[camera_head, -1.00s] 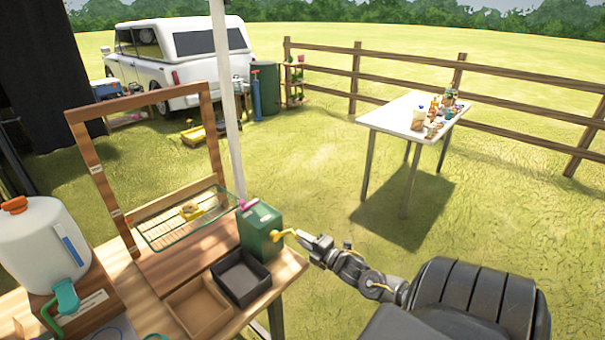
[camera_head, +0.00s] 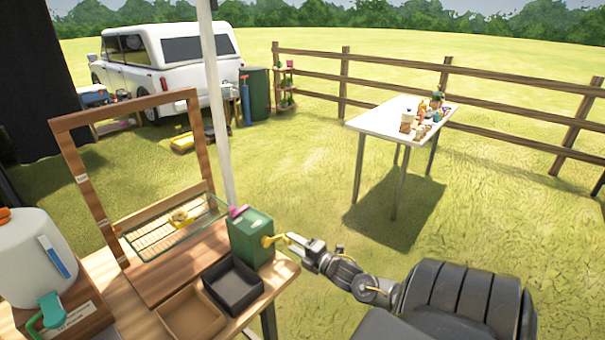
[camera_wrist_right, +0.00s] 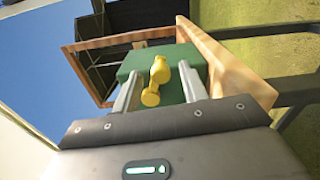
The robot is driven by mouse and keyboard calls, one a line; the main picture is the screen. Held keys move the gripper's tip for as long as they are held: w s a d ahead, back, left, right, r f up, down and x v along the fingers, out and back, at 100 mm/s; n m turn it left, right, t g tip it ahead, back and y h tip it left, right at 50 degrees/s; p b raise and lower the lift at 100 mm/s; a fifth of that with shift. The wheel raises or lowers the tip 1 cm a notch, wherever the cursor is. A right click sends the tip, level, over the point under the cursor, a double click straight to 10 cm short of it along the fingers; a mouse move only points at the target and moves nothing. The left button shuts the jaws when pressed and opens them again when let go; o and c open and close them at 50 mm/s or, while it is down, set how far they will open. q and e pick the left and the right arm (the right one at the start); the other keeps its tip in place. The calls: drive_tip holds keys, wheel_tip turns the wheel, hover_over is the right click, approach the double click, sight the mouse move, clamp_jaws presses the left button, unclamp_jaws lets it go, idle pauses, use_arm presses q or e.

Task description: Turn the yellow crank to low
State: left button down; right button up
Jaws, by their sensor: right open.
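The yellow crank (camera_head: 274,239) sticks out of the right side of a green box (camera_head: 250,236) on the wooden table's right end. My right gripper (camera_head: 297,242) comes in from the right, with its fingertips close to the crank. In the right wrist view, the crank (camera_wrist_right: 156,80) lies between the two open fingers of my right gripper (camera_wrist_right: 157,90), with the green box (camera_wrist_right: 172,60) behind it. The fingers stand apart on either side, and I see no grip on it. Any setting marks are too small to read. My left gripper is not in view.
A black tray (camera_head: 262,292) and a brown tray (camera_head: 212,328) sit in front of the green box. A wooden frame (camera_head: 68,160) with a green wire rack (camera_head: 150,252) stands behind. A white post (camera_head: 219,110) rises near the box. Open grass lies to the right.

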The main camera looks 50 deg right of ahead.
drive_tip(key=s+b, duration=0.1)
drive_tip(key=s, duration=0.9)
drive_tip(key=shift+s+b, duration=0.3)
drive_tip(key=shift+b, duration=0.05)
